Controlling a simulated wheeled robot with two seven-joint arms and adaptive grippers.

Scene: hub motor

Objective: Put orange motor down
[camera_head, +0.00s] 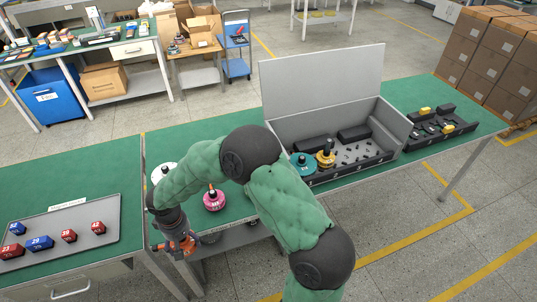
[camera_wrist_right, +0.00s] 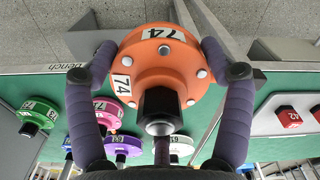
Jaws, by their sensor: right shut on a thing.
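The orange motor (camera_wrist_right: 165,65), marked 74, fills the upper middle of the right wrist view. My right gripper (camera_wrist_right: 158,52) is shut on it, with a finger on each side and the dark shaft end toward the camera. In the head view, my right gripper (camera_head: 178,243) points down near the front edge of the green table, and the orange motor (camera_head: 187,244) shows only partly at it. I cannot tell how high the motor is above the table. My left gripper is not in view.
A pink motor (camera_head: 214,200) and a white motor (camera_head: 163,171) stand on the green table. A grey open box (camera_head: 285,135) holds teal (camera_head: 302,165) and yellow (camera_head: 325,155) motors. A grey tray (camera_head: 95,240) with red and blue numbered blocks lies left. A black tray (camera_head: 440,128) stands right.

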